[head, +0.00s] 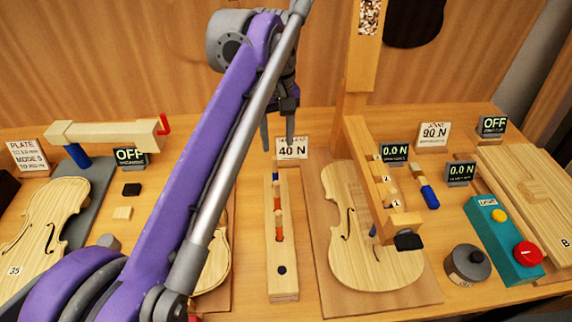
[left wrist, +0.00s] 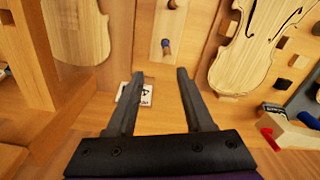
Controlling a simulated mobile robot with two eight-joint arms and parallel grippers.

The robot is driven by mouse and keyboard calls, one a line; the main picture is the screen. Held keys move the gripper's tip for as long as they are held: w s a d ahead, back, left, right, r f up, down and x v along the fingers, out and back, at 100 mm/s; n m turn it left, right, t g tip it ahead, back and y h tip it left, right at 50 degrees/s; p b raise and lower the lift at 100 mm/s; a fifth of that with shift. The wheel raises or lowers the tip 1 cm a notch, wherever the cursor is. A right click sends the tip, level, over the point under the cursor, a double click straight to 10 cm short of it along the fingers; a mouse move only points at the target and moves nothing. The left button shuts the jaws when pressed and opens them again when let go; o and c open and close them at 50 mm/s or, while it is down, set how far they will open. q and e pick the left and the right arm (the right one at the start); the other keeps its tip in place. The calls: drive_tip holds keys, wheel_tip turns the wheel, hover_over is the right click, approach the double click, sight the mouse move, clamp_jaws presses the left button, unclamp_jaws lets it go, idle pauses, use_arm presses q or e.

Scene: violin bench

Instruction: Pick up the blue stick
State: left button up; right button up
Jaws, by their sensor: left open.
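A narrow wooden rack (head: 283,285) stands mid-bench with small upright sticks along it. The stick at its far end shows a blue tip (head: 276,177); a small blue-and-brown stick (left wrist: 166,46) also shows on the rack in the left wrist view. Two orange-red sticks (head: 278,205) are nearer along the rack. My left gripper (head: 278,135) is open and empty, above and beyond the rack's far end, apart from the sticks. In the left wrist view its open fingers (left wrist: 160,76) point towards the rack. My right gripper is not in view.
A "40 N" card (head: 292,149) stands behind the rack. A violin plate (head: 350,225) lies right of it, beneath a wooden post and arm. A blue-ended tool (head: 430,197) and a teal box (head: 503,240) are further right. My left arm hides part of another violin plate (head: 213,265).

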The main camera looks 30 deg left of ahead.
sight(275, 175)
use_arm(q)
drive_tip(key=f, duration=0.3)
drive_tip(key=s+f+b, duration=0.1)
drive_tip(key=f, duration=0.1)
drive_tip(key=shift+f, duration=0.15)
drive_tip(key=f, duration=0.2)
drive_tip(key=s+f+b, duration=0.1)
drive_tip(key=f, duration=0.1)
drive_tip(key=shift+f, duration=0.2)
drive_tip(key=shift+w+f, duration=0.1)
drive_tip(key=shift+f, duration=0.25)
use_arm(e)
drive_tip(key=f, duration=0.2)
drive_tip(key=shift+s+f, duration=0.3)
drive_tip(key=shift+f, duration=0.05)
use_arm(q)
clamp_jaws()
